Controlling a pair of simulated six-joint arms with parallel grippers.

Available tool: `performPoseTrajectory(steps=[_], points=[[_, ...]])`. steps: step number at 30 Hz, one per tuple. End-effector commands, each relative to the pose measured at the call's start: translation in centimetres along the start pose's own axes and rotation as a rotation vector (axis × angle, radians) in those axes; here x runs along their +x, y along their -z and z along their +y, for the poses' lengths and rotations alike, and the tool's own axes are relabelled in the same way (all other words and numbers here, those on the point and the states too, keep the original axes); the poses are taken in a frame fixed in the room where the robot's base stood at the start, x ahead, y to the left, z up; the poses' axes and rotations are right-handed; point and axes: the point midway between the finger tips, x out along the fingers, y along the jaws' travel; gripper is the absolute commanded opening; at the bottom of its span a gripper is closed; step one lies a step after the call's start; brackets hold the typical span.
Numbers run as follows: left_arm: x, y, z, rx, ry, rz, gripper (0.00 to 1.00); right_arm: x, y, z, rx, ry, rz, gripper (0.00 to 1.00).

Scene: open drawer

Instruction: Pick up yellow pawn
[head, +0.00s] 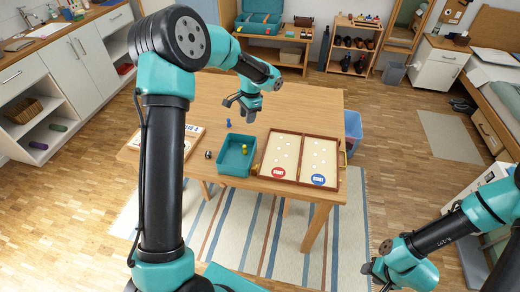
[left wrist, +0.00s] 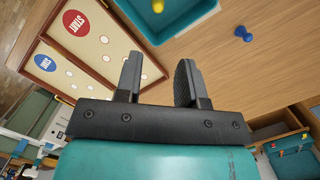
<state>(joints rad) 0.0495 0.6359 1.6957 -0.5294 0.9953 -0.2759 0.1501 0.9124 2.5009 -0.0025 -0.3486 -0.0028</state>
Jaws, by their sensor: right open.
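The yellow pawn (head: 244,149) stands inside a teal tray (head: 222,168) on the wooden table. In the left wrist view the yellow pawn (left wrist: 158,6) is cut by the top edge, inside the tray (left wrist: 190,28). My left gripper (head: 238,106) is above the table, behind the tray and apart from the pawn. In its wrist view the two fingers (left wrist: 158,62) are spread with nothing between them. My right gripper (head: 371,274) is open at the lower right, away from the table.
A blue pawn (head: 229,123) stands on the table behind the tray. An open game board (head: 300,158) lies right of the tray. A small dark-and-light object (head: 208,154) and another board (head: 192,139) are to the left. The table's back right is clear.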

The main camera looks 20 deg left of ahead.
Motion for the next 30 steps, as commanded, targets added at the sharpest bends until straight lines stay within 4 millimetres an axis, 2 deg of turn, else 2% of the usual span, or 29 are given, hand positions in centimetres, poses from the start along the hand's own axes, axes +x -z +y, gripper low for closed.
performPoseTrajectory(steps=[11,14,30], points=[[0.7,0.0,0.1,0.0,-0.001,0.0,0.36,0.0,0.0,0.0,0.0,0.0,0.0,0.43],[1.8,0.0,0.1,0.0,-0.002,0.0,0.36,0.0,0.0,0.0,0.0,0.0,0.0,0.43],[10.8,0.0,0.1,0.0,-0.003,-0.001,0.36,0.0,0.0,0.0,0.0,0.0,0.0,0.43]])
